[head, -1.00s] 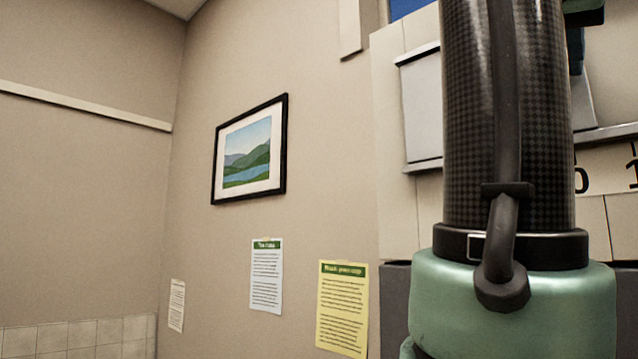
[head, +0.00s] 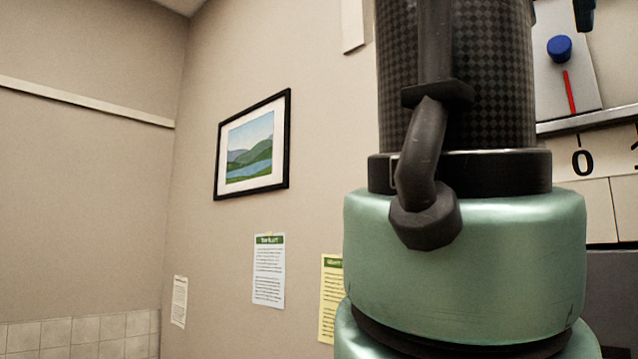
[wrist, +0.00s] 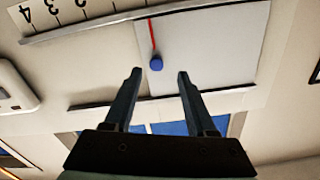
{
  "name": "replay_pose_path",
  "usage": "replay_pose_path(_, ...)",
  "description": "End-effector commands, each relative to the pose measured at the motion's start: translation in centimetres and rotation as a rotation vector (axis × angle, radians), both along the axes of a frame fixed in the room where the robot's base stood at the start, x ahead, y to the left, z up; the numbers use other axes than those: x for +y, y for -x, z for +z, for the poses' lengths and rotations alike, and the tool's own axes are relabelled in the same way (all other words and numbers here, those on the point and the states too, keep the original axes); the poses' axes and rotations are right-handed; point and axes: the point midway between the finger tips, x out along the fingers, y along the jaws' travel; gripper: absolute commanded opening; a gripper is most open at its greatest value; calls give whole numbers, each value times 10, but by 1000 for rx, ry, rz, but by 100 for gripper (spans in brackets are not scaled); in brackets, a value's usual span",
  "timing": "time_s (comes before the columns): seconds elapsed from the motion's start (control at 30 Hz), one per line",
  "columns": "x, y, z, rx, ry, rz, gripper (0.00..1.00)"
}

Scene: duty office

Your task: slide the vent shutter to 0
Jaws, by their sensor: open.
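The vent shutter is a pale flat panel (head: 553,88) with a blue knob (head: 559,48) and a red pointer line. In the head view the pointer's lower end is close to the 0 on the scale (head: 610,150), a little left of it; exact alignment is hard to judge. The shutter (wrist: 215,50) and knob (wrist: 156,63) also show in the wrist view. My gripper (wrist: 160,72) is open and empty there, its fingertips apart, with the knob appearing between and just beyond them. Contact cannot be told. My arm hides the panel's left part in the head view.
Rails run along the shutter's two long edges, one (wrist: 165,97) near my fingers. A light-coloured box (wrist: 15,88) is on the wall at left in the wrist view. A framed landscape (head: 252,145) and several paper notices hang on the wall left of my arm.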

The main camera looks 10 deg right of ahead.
Motion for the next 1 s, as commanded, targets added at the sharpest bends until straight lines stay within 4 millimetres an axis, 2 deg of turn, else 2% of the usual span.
replay_pose_path(0.03,10,8,-2,-5,2,2,56)
replay_pose_path(0.2,37,31,-1,-4,3,2,56)
replay_pose_path(0.4,56,47,-1,-1,1,1,56)
replay_pose_path(1.0,61,51,0,1,1,0,56)
